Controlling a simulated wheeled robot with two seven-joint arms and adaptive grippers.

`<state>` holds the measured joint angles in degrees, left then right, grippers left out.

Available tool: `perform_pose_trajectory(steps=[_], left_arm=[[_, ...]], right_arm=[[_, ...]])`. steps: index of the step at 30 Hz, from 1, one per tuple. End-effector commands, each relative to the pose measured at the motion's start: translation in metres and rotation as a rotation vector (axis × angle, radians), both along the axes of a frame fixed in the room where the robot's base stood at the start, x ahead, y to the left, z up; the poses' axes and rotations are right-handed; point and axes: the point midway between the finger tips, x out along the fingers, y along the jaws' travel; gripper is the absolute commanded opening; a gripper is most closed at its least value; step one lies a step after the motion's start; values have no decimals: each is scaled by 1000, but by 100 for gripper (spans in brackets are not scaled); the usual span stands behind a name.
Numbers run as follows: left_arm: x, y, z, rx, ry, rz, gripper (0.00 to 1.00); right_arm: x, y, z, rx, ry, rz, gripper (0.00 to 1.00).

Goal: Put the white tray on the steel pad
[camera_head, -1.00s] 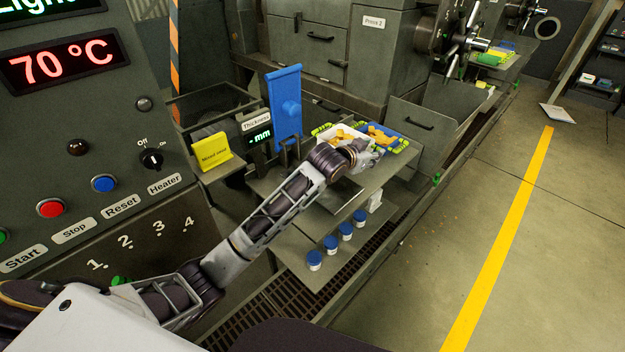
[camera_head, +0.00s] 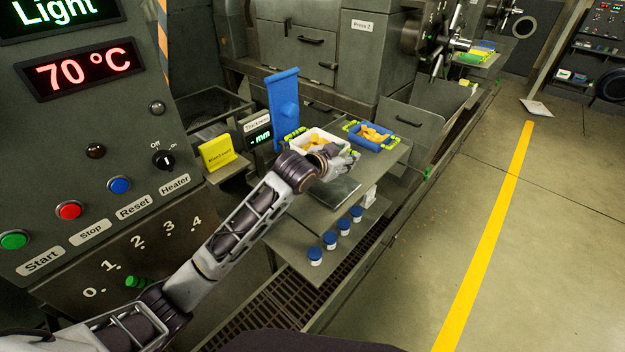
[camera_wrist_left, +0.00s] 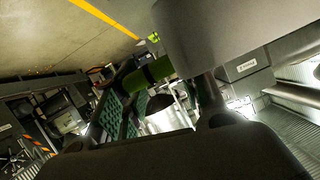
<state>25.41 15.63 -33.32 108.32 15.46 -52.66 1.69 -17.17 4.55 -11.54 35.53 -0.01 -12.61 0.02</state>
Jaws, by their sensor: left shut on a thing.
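The white tray (camera_head: 301,144) holds yellow-orange pieces and has green grips at its ends. In the head view it is behind my left gripper, which partly hides it. My left gripper (camera_head: 345,162) is shut on the tray at its near right side. In the left wrist view a green grip (camera_wrist_left: 148,75) shows by the fingers. The steel pad (camera_head: 340,191) is a flat grey plate on the bench, just below and in front of the gripper. I cannot tell the tray's exact height above the bench. My right gripper is not in view.
A blue tray (camera_head: 386,144) with similar pieces stands to the right on the bench. A blue upright plate (camera_head: 284,105) and the thickness display (camera_head: 259,136) stand to the left. Several blue-capped jars (camera_head: 330,240) line the lower shelf. A yellow sign (camera_head: 217,153) is further left.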

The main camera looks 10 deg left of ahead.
Motion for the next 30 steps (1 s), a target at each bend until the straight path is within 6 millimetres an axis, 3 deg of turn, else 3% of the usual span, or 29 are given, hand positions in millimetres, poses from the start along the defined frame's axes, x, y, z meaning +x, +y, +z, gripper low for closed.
perform_pose_trajectory(steps=[17,30], left_arm=[[0,-1,0,0,-1,-1,12],[0,-1,-50,1,0,0,12]], right_arm=[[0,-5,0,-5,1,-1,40],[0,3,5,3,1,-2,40]])
